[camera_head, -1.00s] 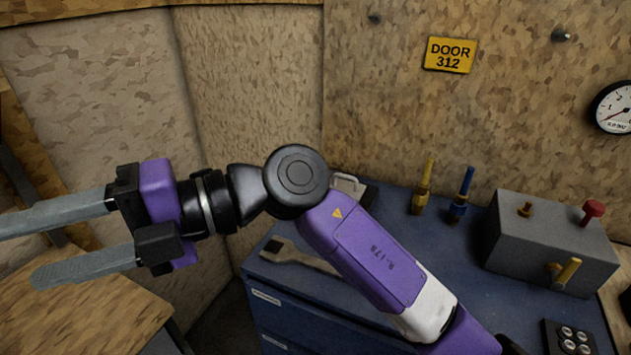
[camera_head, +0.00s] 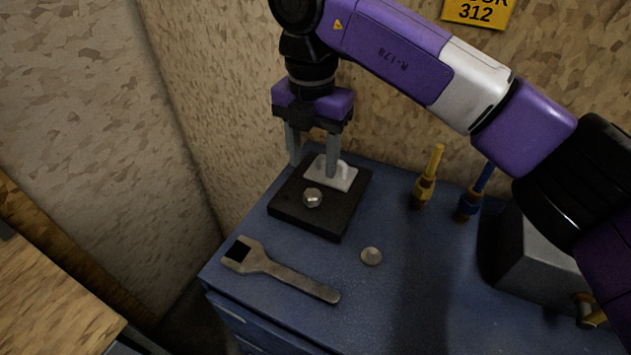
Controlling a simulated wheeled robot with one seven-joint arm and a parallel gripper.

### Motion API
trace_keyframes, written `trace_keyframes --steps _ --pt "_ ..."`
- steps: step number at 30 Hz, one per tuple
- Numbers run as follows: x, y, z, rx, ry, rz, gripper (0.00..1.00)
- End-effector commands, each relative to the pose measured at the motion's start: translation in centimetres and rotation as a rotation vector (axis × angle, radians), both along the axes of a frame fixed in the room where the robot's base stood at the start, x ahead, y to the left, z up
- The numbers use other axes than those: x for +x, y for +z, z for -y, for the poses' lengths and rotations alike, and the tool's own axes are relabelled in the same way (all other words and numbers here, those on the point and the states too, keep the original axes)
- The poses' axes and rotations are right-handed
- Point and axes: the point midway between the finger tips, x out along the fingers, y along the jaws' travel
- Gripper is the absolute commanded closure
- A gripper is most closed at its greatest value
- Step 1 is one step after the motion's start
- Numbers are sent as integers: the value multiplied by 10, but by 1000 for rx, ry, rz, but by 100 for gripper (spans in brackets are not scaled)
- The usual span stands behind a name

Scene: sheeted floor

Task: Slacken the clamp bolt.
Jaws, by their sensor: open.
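The clamp bolt (camera_head: 312,198) has a silver hex head and stands on a black base plate (camera_head: 290,212) on the blue bench top. A pale metal clamp piece (camera_head: 345,176) sits on the same plate behind the bolt. A grey open-ended wrench (camera_head: 285,273) lies flat on the bench in front of the plate, its jaw to the left. My gripper (camera_head: 315,170) points down over the back of the plate, fingers apart, beside the clamp piece. I cannot tell whether a finger touches it. The bolt and wrench are clear of the fingers.
A yellow-handled fitting (camera_head: 427,180) and a blue-handled one (camera_head: 473,195) stand at the back. A grey box (camera_head: 535,265) is at the right.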

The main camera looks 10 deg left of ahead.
Motion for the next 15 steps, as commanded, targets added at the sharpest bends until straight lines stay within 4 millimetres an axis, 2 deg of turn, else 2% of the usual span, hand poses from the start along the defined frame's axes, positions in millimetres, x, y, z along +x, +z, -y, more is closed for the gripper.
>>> trace_keyframes --steps 15 --pt "-1 -67 0 5 -5 -4 49"
